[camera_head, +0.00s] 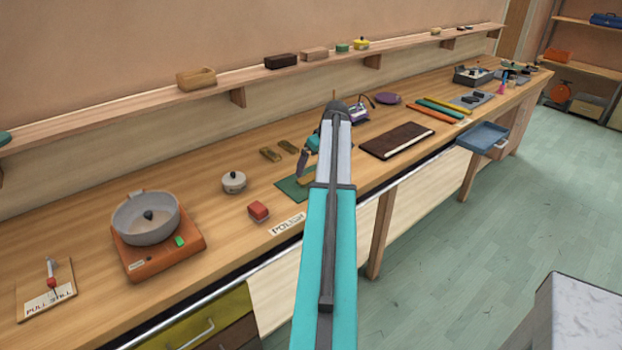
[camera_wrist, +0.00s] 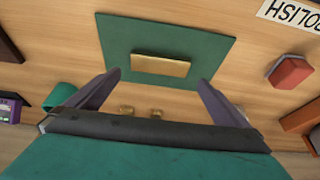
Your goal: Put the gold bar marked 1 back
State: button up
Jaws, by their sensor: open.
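A plain gold bar (camera_wrist: 160,65) lies flat on a green mat (camera_wrist: 120,40) in the wrist view. No number can be read on it. In the head view the bar (camera_head: 306,181) shows partly behind my arm, on the green mat (camera_head: 290,190). My gripper (camera_wrist: 159,80) is open and empty above the mat, one finger on each side of the bar's near edge, apart from it.
A red block (camera_wrist: 289,72) and a "POLISH" label (camera_wrist: 292,11) lie beside the mat. A dark board (camera_head: 397,141) lies right. A wall shelf (camera_head: 120,100) runs behind.

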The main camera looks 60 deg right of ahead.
aim_at(311, 176)
jog(key=shift+f, duration=0.1)
dwell(0.3)
jog(key=shift+p+x, duration=0.8)
jog(key=shift+x, duration=0.4)
jog(key=shift+p+x, duration=0.35)
jog(key=shift+x, duration=0.95)
jog(key=shift+s+f, duration=0.1)
jog(key=shift+s, duration=0.1)
jog(key=c, duration=1.5)
jog(key=shift+c, duration=0.2)
